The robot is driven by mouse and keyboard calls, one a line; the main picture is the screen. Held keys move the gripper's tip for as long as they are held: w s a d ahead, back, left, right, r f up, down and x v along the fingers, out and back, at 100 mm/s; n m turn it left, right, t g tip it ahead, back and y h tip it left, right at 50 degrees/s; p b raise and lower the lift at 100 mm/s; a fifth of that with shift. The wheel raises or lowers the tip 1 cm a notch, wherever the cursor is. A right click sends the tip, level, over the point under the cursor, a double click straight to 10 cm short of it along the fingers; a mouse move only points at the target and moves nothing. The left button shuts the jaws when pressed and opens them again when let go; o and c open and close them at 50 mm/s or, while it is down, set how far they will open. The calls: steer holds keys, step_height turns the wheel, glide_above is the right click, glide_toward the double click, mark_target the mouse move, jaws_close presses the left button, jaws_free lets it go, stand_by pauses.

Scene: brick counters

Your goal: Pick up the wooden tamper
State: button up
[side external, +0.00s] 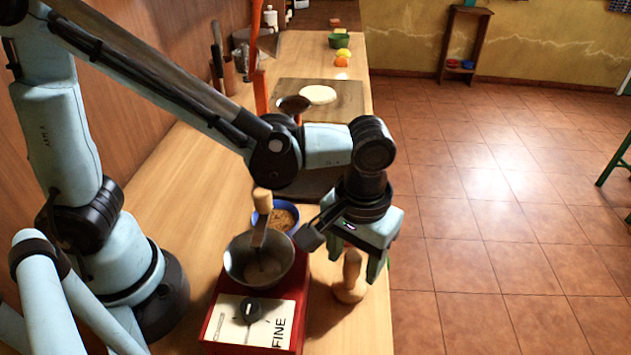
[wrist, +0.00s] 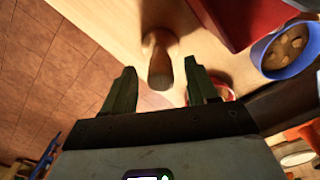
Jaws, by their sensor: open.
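The wooden tamper (side external: 350,283) stands on the counter near its right edge, to the right of the red grinder base, in the side external view. It also shows in the wrist view (wrist: 160,58), in front of and between the two fingers. My gripper (side external: 358,262) points down over the tamper with its fingers spread. In the wrist view my gripper (wrist: 160,88) is open and empty, with a green finger to each side of the tamper's handle. I cannot tell how far down the fingers reach along it.
The grinder (side external: 252,322) with its metal bowl (side external: 240,265) and wooden-knobbed crank stands close left of the tamper. A blue bowl (side external: 290,208) of brown contents sits behind it. The counter's edge drops to the tiled floor (side external: 470,265) on the right.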

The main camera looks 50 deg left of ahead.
mark_target(351, 274)
steer(key=shift+s+f, duration=0.1)
steer(key=shift+f, duration=2)
jaws_close()
